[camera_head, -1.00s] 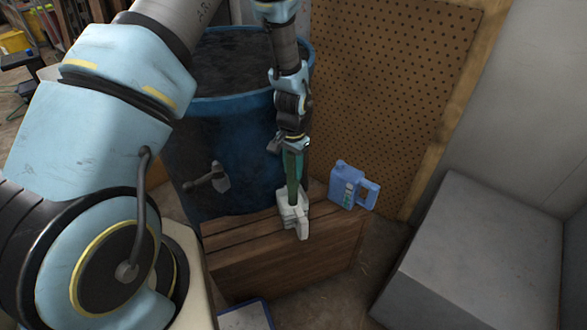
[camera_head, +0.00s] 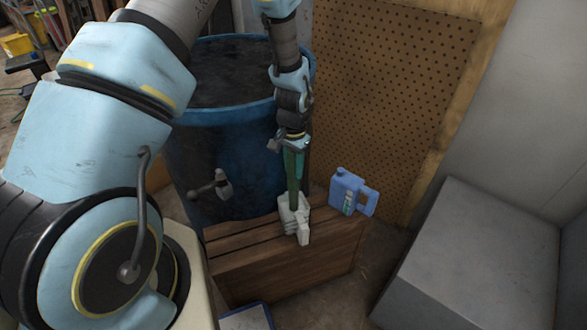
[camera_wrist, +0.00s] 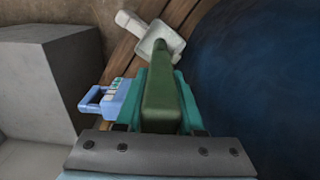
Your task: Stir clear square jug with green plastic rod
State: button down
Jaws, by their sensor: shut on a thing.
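The clear square jug (camera_head: 301,226) looks whitish and stands on the wooden crate, with its handle toward the front. It also shows at the top of the wrist view (camera_wrist: 151,30). My gripper (camera_head: 293,160) is above the jug, pointing down, and is shut on the green plastic rod (camera_head: 293,190). In the wrist view the rod (camera_wrist: 163,100) lies between the teal fingers and its far end reaches into the jug's opening. The rod's lower tip is hidden inside the jug.
A blue jug (camera_head: 347,190) stands to the right on the slatted wooden crate (camera_head: 290,265). A large blue barrel (camera_head: 200,150) with a tap is close behind. A pegboard (camera_head: 395,90) and a grey block (camera_head: 480,250) are to the right.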

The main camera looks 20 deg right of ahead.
aim_at(293, 153)
jog(key=shift+r+p, duration=1.6)
jog(key=shift+r, duration=1.15)
jog(key=shift+r+p, duration=1.75)
jog(key=shift+r, duration=0.7)
jog(key=shift+a+f, duration=0.1)
